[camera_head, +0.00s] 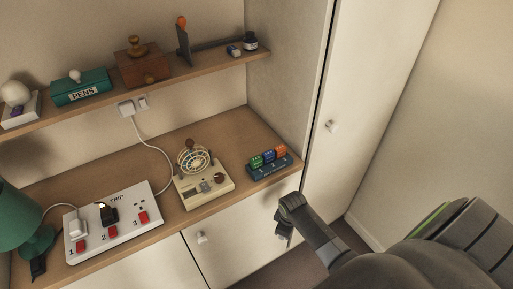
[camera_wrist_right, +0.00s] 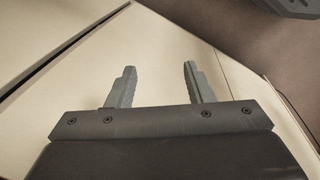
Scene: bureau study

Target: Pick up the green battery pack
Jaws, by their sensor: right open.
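The green battery pack (camera_head: 256,162) sits at the left end of a dark blue holder (camera_head: 268,171) on the right end of the desk top. A blue pack and an orange-red pack stand beside it in the same holder. My right gripper (camera_head: 284,238) is in front of the desk, below and to the right of the holder, apart from it. In the right wrist view the gripper (camera_wrist_right: 158,85) is open with nothing between its fingers, facing a pale panel. My left gripper is not in view.
A cream device with a round wire guard (camera_head: 203,191) stands left of the holder. A white switch box (camera_head: 115,220) with red switches and a green lamp (camera_head: 18,222) are further left. A shelf (camera_head: 190,73) hangs above. A tall cabinet (camera_head: 372,110) is on the right.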

